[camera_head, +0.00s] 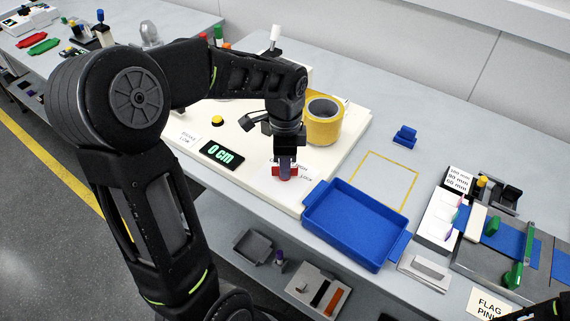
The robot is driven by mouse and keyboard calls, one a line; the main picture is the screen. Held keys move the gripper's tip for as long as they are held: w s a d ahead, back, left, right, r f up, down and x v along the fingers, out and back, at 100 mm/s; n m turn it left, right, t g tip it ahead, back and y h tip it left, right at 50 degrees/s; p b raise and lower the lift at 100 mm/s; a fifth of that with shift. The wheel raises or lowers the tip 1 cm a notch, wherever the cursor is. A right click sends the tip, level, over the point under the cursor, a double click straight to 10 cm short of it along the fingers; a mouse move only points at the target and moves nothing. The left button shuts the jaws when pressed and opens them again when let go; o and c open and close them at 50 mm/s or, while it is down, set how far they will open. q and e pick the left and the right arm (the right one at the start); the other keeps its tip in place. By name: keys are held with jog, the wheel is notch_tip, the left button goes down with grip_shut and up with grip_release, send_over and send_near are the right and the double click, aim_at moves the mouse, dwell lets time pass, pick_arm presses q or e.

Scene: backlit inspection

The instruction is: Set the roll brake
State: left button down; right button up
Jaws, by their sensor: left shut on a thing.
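A cream board (185,152) on the bench carries the roll station. A yellow roll (324,128) with a dark hollow core stands at its back right. A small red brake handle (279,171) sits near the board's front edge, beside printed labels, one reading LOCK. My left gripper (286,165) points straight down over it and is shut on it; the fingers hide its middle, so I cannot tell its exact setting. A black display (222,155) to the left reads 0 cm. A dark part at the lower right corner may be my right gripper; its fingers are not clear.
An empty blue tray (357,222) stands right of the board. A yellow outlined square (385,178) and a blue block (405,136) lie behind it. Flag parts and green pieces (514,274) fill the right end. My left arm crosses over the board.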

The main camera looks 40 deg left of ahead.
pick_arm(q)
jog(key=shift+m, duration=0.5)
jog(key=c, duration=1.5)
grip_release()
jog(key=shift+r, duration=0.1)
notch_tip(320, 180, up, 8)
jog(key=shift+f, duration=0.2)
